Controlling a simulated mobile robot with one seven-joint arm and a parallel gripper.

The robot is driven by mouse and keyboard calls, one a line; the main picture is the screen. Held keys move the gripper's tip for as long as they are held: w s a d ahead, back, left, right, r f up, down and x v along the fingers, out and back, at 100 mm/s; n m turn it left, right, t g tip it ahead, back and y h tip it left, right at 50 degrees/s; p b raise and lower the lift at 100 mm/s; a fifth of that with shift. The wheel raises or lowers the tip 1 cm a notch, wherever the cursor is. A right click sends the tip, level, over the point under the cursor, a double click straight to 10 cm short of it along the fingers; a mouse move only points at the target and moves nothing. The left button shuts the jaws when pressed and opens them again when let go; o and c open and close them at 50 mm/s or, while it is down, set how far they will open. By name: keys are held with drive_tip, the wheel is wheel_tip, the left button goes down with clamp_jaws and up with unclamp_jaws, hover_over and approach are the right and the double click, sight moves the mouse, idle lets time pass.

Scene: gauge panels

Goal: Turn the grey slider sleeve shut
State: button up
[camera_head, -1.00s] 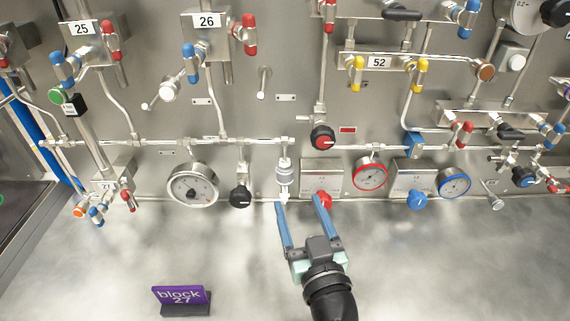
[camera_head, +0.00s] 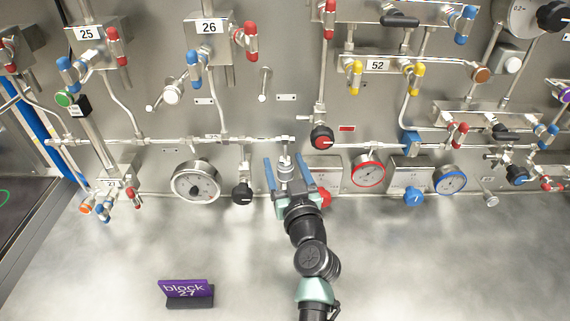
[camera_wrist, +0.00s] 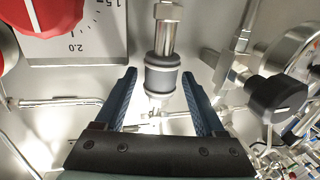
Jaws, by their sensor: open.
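The grey slider sleeve (camera_head: 285,168) is a ribbed cylinder on a short vertical pipe below the horizontal pipe run in the head view. In the wrist view the sleeve (camera_wrist: 162,72) shows as a grey body with a dark band at each end, between my fingers and a little beyond their tips. My gripper (camera_head: 285,160) is open, with one blue finger on each side of the sleeve in the head view. In the wrist view the fingers of my gripper (camera_wrist: 162,75) stand apart with a gap on both sides of the sleeve. I see no contact.
A red knob (camera_head: 321,197) sits close to the right of my gripper. A black knob (camera_head: 242,193) and a white gauge (camera_head: 196,182) are to the left. A purple "block 27" sign (camera_head: 186,290) stands on the bare metal surface below.

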clamp_jaws()
idle(1.4)
